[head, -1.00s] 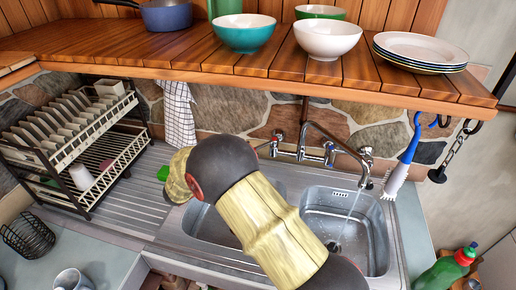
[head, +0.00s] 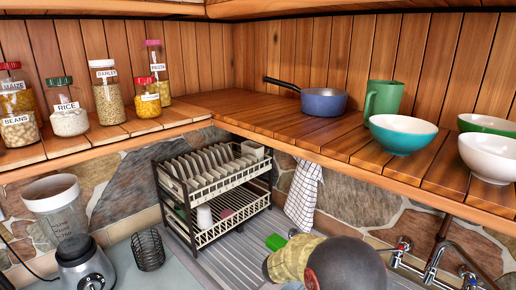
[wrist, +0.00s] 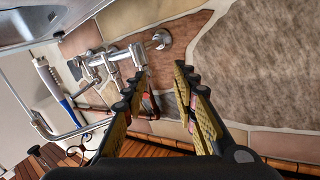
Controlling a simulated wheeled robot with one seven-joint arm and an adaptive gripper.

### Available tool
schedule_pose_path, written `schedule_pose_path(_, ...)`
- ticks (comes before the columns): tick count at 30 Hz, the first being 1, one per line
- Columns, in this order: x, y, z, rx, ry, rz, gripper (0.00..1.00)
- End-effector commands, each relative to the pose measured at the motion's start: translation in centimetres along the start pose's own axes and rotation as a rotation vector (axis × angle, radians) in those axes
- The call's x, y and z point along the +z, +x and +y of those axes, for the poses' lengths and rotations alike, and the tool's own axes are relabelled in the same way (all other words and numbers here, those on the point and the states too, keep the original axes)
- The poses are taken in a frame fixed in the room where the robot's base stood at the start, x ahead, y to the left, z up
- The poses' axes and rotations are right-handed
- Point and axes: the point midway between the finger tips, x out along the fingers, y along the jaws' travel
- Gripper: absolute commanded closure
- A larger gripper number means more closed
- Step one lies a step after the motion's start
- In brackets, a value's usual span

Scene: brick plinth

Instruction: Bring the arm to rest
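In the wrist view my gripper (wrist: 162,72) has its two fingers spread apart, with nothing between them. They face the stone and tile wall (wrist: 255,60) and the tap (wrist: 110,62). In the head view my arm shows at the bottom, in front of the sink area, as a dark joint and a yellowish link. My gripper's fingers are hidden there behind the arm. The arm is below the wooden shelf (head: 330,140) and right of the dish rack (head: 215,190).
A checked towel (head: 303,195) hangs behind. The shelf carries a blue pan (head: 323,102), a green mug (head: 383,98) and bowls (head: 403,134). A blender (head: 80,255) and a wire holder (head: 148,250) stand at left.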

Motion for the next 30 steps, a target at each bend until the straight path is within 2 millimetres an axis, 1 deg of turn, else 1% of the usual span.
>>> schedule_pose_path(1, 1.6, -0.1, -1.2, -0.052, 0.006, -0.054, 0.72)
schedule_pose_path(2, 2.8, -0.2, -1.9, -0.091, 0.006, -0.095, 0.72)
schedule_pose_path(3, 4.5, -0.5, -2.9, -0.146, 0.000, -0.151, 0.72)
schedule_pose_path(5, 6.9, -1.4, -4.5, -0.231, -0.010, -0.241, 0.72)
schedule_pose_path(6, 8.2, -2.2, -5.5, -0.287, -0.020, -0.299, 0.72)
schedule_pose_path(8, 9.9, -3.8, -6.9, -0.371, -0.035, -0.389, 0.72)
schedule_pose_path(9, 10.8, -5.0, -7.8, -0.426, -0.045, -0.449, 0.72)
schedule_pose_path(11, 11.7, -7.1, -8.9, -0.506, -0.066, -0.538, 0.72)
schedule_pose_path(13, 12.4, -9.7, -9.8, -0.596, -0.095, -0.640, 0.72)
schedule_pose_path(14, 12.5, -10.9, -10.0, -0.633, -0.110, -0.683, 0.72)
schedule_pose_path(15, 12.6, -12.5, -10.1, -0.681, -0.132, -0.740, 0.72)
schedule_pose_path(17, 12.4, -15.0, -10.0, -0.750, -0.171, -0.822, 0.72)
schedule_pose_path(18, 12.2, -16.6, -9.7, -0.794, -0.201, -0.876, 0.72)
schedule_pose_path(20, 11.6, -19.0, -8.8, -0.855, -0.254, -0.952, 0.72)
schedule_pose_path(21, 10.9, -20.5, -8.0, -0.893, -0.290, -1.001, 0.72)
schedule_pose_path(23, 9.9, -22.6, -6.3, -0.945, -0.355, -1.068, 0.72)
schedule_pose_path(24, 9.0, -23.8, -5.0, -0.975, -0.400, -1.110, 0.72)
schedule_pose_path(26, 7.6, -25.5, -2.7, -1.017, -0.477, -1.167, 0.72)
schedule_pose_path(27, 6.6, -26.4, -0.9, -1.038, -0.529, -1.201, 0.72)
schedule_pose_path(29, 4.9, -27.4, 2.1, -1.066, -0.619, -1.244, 0.72)
schedule_pose_path(30, 3.7, -27.9, 4.2, -1.077, -0.677, -1.267, 0.72)
